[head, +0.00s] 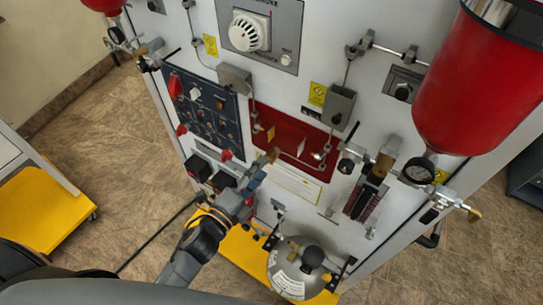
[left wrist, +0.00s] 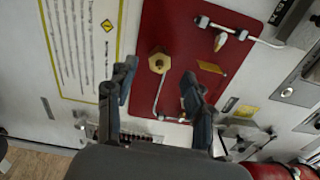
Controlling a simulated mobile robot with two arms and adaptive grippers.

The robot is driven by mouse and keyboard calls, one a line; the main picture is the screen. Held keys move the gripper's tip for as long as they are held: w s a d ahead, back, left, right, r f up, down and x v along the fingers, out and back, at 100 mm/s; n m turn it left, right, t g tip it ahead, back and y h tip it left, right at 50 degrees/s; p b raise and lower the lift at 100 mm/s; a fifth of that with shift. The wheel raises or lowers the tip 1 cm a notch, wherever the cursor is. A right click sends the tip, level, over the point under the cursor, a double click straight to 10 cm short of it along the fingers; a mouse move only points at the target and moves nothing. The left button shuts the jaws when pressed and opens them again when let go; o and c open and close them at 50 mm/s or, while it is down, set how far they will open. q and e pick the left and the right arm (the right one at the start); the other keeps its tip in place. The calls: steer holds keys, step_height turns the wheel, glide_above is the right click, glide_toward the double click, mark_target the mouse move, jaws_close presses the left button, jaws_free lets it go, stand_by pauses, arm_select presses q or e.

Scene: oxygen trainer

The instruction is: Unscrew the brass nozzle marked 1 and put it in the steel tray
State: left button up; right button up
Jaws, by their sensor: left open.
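A brass nozzle with a hexagonal body (left wrist: 158,63) sits on the red panel (left wrist: 178,25) in the left wrist view. I cannot read a number on it. My left gripper (left wrist: 155,82) is open. Its two fingers are apart, with the nozzle showing ahead, between and slightly beyond the tips. No contact is visible. In the head view my left gripper (head: 262,166) reaches up to the lower left of the red panel (head: 285,120), next to the brass nozzle (head: 272,155). I cannot make out the steel tray. My right gripper is not in view.
A second nozzle (left wrist: 220,42) with a thin pipe is farther right on the panel. A blue switch panel (head: 205,112) lies left, a flowmeter (head: 365,195) right. A steel cylinder (head: 296,262) stands below. A large red vessel (head: 470,80) juts out at right.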

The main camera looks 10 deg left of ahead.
arm_select(q)
steer(key=m, duration=0.2)
steer(key=shift+m, duration=0.4)
steer(key=shift+b, duration=0.3)
steer(key=m+b, duration=0.1)
steer(key=m, duration=0.2)
steer(key=shift+m, duration=0.3)
steer(key=m, duration=0.3)
steer(key=shift+b, duration=0.4)
